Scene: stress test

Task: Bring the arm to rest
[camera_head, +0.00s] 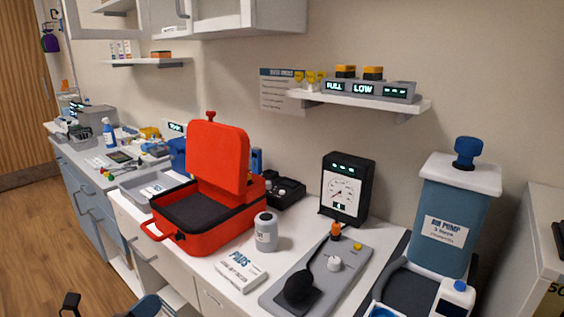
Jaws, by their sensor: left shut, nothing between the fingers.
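My left gripper (70,301) shows only in part at the bottom left edge, as a small dark piece over the wooden floor. It is shut and empty, apart from the counter and its drawers. Most of my left arm is out of the picture. I cannot make out my right gripper.
A white counter (228,292) runs along the wall. Wooden floor (32,235) is clear at the left. A shelf (362,101) hangs above.

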